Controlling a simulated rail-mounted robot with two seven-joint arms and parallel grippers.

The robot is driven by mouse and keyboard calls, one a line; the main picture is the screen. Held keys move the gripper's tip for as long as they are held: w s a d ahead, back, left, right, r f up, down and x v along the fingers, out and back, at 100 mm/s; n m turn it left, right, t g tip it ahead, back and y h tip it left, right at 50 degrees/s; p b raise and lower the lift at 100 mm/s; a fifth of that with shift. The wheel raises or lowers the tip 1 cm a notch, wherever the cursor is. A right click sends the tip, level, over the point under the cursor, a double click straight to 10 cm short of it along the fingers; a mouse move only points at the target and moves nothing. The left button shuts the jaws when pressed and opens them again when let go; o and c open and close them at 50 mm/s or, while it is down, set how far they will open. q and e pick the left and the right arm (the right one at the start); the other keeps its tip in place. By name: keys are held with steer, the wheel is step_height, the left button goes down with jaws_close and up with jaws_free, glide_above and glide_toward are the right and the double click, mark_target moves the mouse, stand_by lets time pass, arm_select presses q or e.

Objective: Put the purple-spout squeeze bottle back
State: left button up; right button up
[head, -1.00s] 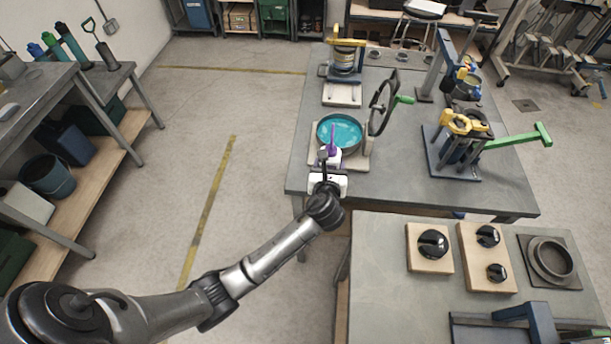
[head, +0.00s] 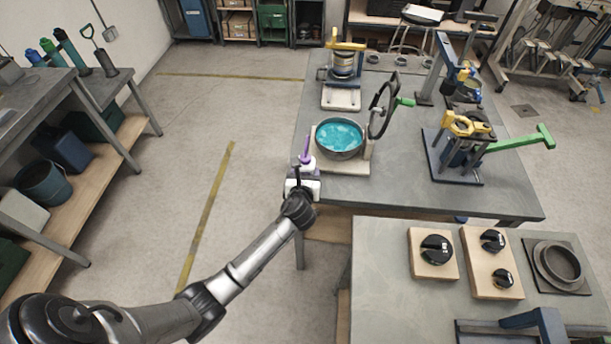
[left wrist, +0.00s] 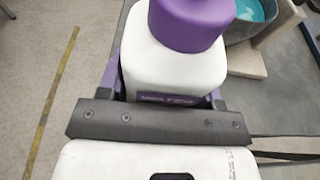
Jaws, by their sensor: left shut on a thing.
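My left gripper (head: 301,184) is shut on the purple-spout squeeze bottle (head: 306,160) at the left edge of the far table. In the left wrist view the bottle's white body (left wrist: 172,70) with a purple cap stands upright between the fingers. Its lower part is hidden behind the gripper. The tip of the purple spout is above the wrist view. A round pan of teal liquid (head: 341,136) is to the right of the bottle, apart from it. My right gripper is not in view.
A wheel with a green handle (head: 381,107) stands beside the pan. A clamp with a green lever (head: 516,142) is further right. A shelf bench (head: 119,76) at the left holds several bottles. The floor between bench and table is clear.

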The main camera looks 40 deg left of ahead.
arm_select(q)
steer(key=shift+f, duration=0.3)
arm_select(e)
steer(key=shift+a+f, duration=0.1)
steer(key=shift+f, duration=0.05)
arm_select(q)
steer(key=o, duration=0.7)
steer(key=shift+o, duration=0.2)
